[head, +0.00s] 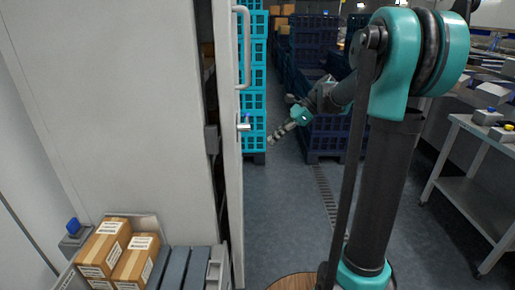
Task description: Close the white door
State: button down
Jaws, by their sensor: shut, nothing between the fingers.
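The white door (231,185) stands nearly edge-on at the centre left. A dark gap shows between it and the large pale cabinet (125,100), so it is ajar. A long pale pull handle (246,45) is on its right face, with a small metal latch (244,126) below. My gripper (271,142) is to the right of the door, near latch height. Its fingers are together and hold nothing. It appears apart from the door, though the depth between them is hard to judge.
Stacked turquoise crates (253,103) stand behind the door, with dark blue crates (325,138) farther right. Cardboard boxes (106,250) sit in a grey tray at the lower left. A metal table (478,185) stands at the right.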

jog(key=a+r+x, duration=0.2)
jog(key=x, duration=1)
jog(key=shift+s+f, duration=0.1)
jog(key=shift+s, duration=0.05)
